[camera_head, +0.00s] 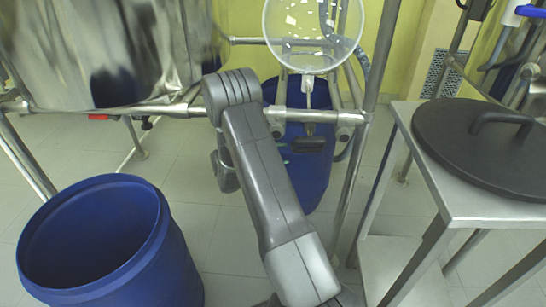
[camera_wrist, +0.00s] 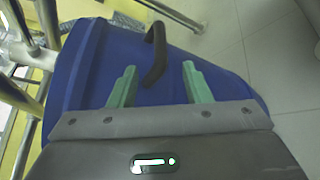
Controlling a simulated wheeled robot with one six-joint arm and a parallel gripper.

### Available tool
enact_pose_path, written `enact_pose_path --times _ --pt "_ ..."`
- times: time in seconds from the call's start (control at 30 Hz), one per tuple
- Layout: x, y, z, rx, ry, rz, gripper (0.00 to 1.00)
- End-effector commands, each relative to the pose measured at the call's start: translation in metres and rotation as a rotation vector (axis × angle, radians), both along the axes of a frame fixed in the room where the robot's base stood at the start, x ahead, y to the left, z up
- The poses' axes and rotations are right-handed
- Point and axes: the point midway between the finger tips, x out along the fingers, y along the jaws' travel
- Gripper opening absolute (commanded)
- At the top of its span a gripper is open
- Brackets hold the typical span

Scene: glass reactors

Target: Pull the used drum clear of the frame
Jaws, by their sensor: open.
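The blue drum (camera_head: 308,180) stands on the floor inside the metal frame, under a clear glass vessel. A dark handle (camera_head: 308,145) sticks out on its near side. In the wrist view the drum (camera_wrist: 95,60) fills the middle, and its curved handle (camera_wrist: 158,50) reaches down between my fingers. My gripper (camera_wrist: 158,80) is open, with a green finger on each side of the handle and gaps visible. In the head view my arm partly hides the drum's left side. I cannot tell how deep the handle sits between the fingers.
Another blue drum (camera_head: 110,245), open-topped, stands at the front left. A steel table (camera_head: 425,155) with a black lid (camera_head: 485,145) is at the right. The frame's upright pole (camera_head: 365,130) stands close to the drum's right side.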

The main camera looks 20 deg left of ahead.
Motion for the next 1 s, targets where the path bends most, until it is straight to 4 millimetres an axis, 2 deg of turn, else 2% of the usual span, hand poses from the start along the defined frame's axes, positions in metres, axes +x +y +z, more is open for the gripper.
enact_pose_path --times 0.23,0.5,0.7,1.0 --pt "0.037 -0.035 -0.014 0.000 -0.001 -0.006 0.44" --pt "0.066 -0.061 -0.022 0.001 -0.001 -0.003 0.44" --pt "0.075 -0.068 -0.023 0.000 -0.001 -0.001 0.44" --pt "0.075 -0.069 -0.023 0.000 0.000 0.000 0.42"
